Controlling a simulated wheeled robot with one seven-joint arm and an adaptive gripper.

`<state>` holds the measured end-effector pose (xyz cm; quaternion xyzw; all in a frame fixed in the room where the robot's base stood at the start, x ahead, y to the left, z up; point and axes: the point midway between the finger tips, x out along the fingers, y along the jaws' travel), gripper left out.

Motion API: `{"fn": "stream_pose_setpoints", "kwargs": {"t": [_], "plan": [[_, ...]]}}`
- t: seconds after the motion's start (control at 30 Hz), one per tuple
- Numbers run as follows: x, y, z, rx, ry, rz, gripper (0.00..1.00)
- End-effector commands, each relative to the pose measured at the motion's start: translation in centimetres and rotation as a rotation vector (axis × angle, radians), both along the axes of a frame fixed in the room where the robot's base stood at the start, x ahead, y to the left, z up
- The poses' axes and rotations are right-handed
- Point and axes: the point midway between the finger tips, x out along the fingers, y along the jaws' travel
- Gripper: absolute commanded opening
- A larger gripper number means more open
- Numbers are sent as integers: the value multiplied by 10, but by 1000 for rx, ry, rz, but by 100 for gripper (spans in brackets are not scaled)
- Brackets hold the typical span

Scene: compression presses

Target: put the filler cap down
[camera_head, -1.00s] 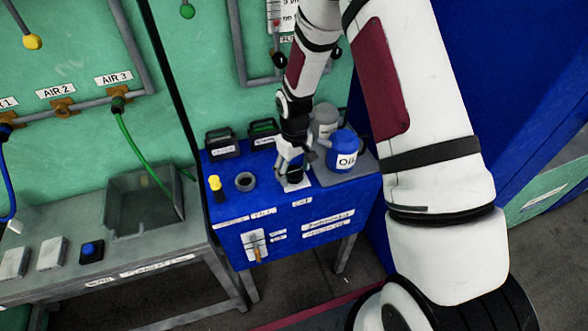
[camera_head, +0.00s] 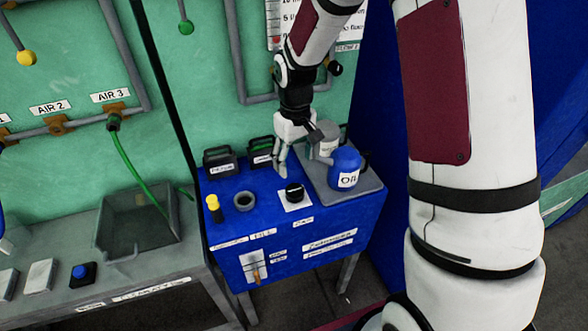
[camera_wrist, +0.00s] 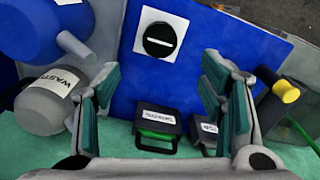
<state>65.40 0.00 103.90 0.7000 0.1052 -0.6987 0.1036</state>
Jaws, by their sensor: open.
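The filler cap (camera_head: 294,191) is a round black cap with a white bar across its top. It rests on a white square (camera_head: 287,205) on the blue cabinet top, and it also shows in the wrist view (camera_wrist: 160,40). My gripper (camera_head: 297,170) is open and empty, just above and behind the cap, apart from it. In the wrist view my gripper's fingers (camera_wrist: 163,92) are spread wide with nothing between them. The open filler neck (camera_head: 244,200) is a dark ring to the left of the cap.
A blue oil can (camera_head: 346,170) and a grey waste can (camera_head: 328,133) stand on a grey tray (camera_head: 362,191) at the right. A yellow-topped black post (camera_head: 213,207) stands left of the neck. Two dark handled containers (camera_head: 219,160) (camera_head: 261,149) stand along the back.

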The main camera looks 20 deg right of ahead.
Motion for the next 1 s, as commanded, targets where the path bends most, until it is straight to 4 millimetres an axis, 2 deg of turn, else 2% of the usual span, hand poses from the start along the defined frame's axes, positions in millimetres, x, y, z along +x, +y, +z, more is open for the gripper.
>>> {"fn": "stream_pose_setpoints", "kwargs": {"t": [0.17, 0.27, 0.37, 0.5, 0.7, 0.83, 1.0], "plan": [[-2, 0, 16, -3, -11, -4, 64], [-8, -1, 40, -12, -37, -17, 64], [-22, -3, 76, -24, -83, -40, 64], [-50, -4, 128, -32, -154, -83, 64], [-100, -4, 186, -29, -253, -147, 64], [-137, -3, 214, -14, -318, -187, 64], [-185, -2, 238, 17, -399, -236, 64]]}}
